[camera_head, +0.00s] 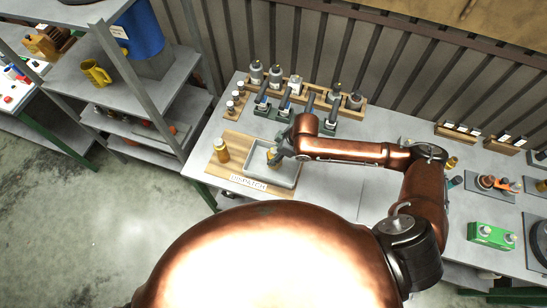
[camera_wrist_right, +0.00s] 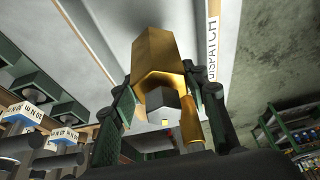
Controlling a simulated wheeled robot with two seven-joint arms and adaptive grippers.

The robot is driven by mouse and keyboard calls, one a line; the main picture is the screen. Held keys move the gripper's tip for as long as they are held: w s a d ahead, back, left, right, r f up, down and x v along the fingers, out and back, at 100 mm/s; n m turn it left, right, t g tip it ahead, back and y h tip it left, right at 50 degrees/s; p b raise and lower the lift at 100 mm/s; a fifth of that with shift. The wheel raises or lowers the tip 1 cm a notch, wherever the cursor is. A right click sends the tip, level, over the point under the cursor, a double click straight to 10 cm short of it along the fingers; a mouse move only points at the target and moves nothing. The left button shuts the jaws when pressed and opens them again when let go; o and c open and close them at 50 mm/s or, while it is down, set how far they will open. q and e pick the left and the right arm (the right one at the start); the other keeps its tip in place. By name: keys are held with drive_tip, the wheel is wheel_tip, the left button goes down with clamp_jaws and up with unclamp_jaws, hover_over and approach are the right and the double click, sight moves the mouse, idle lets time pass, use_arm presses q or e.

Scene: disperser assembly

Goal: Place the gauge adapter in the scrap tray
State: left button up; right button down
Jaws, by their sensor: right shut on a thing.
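My right gripper (camera_head: 275,157) is shut on a brass gauge adapter (camera_wrist_right: 158,52), which has a hexagonal body and a grey hexagonal end. In the wrist view the adapter stands between the two dark fingers (camera_wrist_right: 160,105). In the head view the gripper and the small brass adapter are over a shallow grey tray (camera_head: 259,178) on the wooden dispatch board. I cannot tell whether the adapter touches the tray floor. No scrap label is readable on the tray. My left gripper is not in view.
A brass cylinder (camera_head: 221,151) stands on the dispatch board (camera_head: 222,172), left of the tray. Green clamp-like fixtures (camera_head: 284,108) and a wooden rack of grey parts (camera_head: 315,92) stand behind. A green block (camera_head: 491,236) sits at the right. The bench between is mostly clear.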

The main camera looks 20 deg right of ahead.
drive_tip(key=shift+w+a+f, duration=0.15)
drive_tip(key=shift+w+f, duration=0.1)
drive_tip(key=shift+w, duration=0.15)
drive_tip(key=shift+w+f+p, duration=0.1)
drive_tip(key=shift+f+p, duration=0.25)
drive_tip(key=shift+f, duration=1.3)
drive_tip(key=shift+f, duration=0.1)
drive_tip(key=c, duration=1.1)
unclamp_jaws()
drive_tip(key=shift+f, duration=0.1)
drive_tip(key=shift+c, duration=0.2)
drive_tip(key=v, duration=1.2)
drive_tip(key=shift+b, duration=0.35)
